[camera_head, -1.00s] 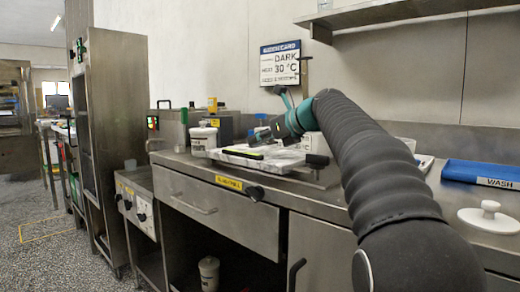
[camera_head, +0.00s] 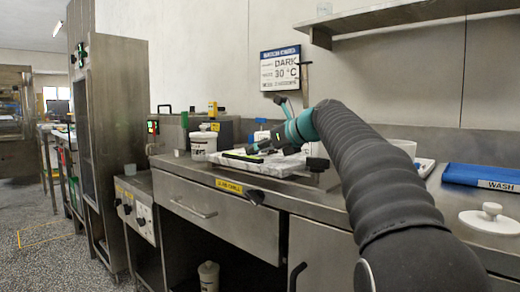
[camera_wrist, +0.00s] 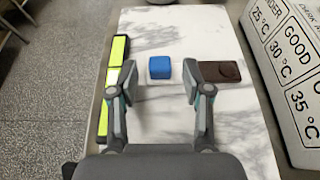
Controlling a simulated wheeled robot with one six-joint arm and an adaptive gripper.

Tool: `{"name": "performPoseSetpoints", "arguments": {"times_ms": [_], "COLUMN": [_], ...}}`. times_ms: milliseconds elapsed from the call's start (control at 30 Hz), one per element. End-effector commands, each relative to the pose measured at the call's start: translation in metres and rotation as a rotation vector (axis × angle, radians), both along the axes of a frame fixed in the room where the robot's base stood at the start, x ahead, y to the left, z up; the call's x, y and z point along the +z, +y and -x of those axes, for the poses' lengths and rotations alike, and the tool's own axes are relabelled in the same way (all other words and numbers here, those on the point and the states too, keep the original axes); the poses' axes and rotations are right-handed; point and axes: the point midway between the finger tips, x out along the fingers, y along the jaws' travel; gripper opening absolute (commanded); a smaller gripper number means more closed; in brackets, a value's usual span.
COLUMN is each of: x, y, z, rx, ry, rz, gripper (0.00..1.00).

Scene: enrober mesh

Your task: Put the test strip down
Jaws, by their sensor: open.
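My gripper (camera_wrist: 160,88) is open, its two fingers spread above a white marble slab (camera_wrist: 165,130) in the wrist view. A blue block (camera_wrist: 159,67) lies on the slab just beyond the gap between the fingertips. A flat dark brown piece (camera_wrist: 219,71) lies to its right, outside the right finger. These may be the two ends of the test strip; the right fingertip partly covers the space between, so I cannot tell if they join. In the head view my gripper (camera_head: 272,143) hangs low over the slab (camera_head: 232,162); the strip is not clear there.
A black bar with yellow-green panels (camera_wrist: 116,52) lies along the slab's left edge. A white temperature card block (camera_wrist: 285,65) stands on the right. A white tub (camera_head: 203,145) is left of the slab. A blue WASH tray (camera_head: 480,175) and white lid (camera_head: 490,217) are on the right.

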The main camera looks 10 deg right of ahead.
Motion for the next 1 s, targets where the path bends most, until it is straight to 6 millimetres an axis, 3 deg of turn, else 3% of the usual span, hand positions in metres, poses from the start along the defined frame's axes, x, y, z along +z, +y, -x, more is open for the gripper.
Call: {"name": "performPoseSetpoints", "arguments": {"times_ms": [167,600,1000], "x": [0.011,0.044,0.049], "y": [-0.009,-0.054,-0.065], "z": [0.012,0.074,0.090], "rx": [-0.002,-0.003,0.000], "ry": [-0.001,-0.001,0.000], "rz": [-0.001,0.000,0.000], "gripper": [0.49,0.49,0.49]}}
